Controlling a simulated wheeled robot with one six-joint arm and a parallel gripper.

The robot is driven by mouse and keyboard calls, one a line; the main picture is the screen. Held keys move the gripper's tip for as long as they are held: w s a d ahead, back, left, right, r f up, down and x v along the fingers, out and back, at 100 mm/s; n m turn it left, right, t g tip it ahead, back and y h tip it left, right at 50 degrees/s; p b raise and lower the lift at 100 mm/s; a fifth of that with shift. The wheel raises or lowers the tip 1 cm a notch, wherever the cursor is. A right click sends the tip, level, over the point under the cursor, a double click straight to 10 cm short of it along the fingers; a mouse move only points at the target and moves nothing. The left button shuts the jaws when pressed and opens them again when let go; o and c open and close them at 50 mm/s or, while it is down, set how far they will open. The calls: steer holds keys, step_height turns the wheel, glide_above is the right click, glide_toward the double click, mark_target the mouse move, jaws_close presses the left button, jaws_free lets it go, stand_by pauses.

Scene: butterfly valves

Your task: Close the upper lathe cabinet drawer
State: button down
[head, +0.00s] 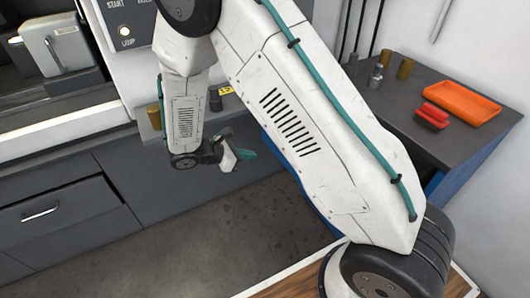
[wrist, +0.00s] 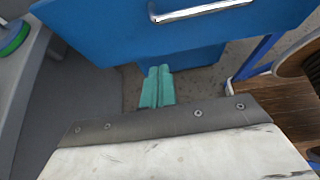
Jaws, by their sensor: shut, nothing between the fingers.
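A grey drawer front (head: 62,222) with a silver handle (head: 40,212) is in the lathe cabinet (head: 165,180), at the lower left of the head view. I cannot tell for sure how far it is out. My gripper (head: 243,154) hangs in front of the cabinet, well to the right of that handle and apart from it. Its teal fingers also show in the wrist view (wrist: 157,86), shut together and empty. The lathe drawer cannot be made out in the wrist view.
A blue drawer front (wrist: 190,32) with a silver handle (wrist: 200,10) lies beyond my fingers in the wrist view. A dark-topped workbench (head: 465,135) with an orange tray (head: 461,103) stands at the right. Grey floor (head: 185,240) is clear before the cabinet.

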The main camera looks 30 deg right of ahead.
steer(key=d+r+x, duration=0.1)
steer(key=x, duration=1.1)
steer(key=shift+d+r, duration=0.25)
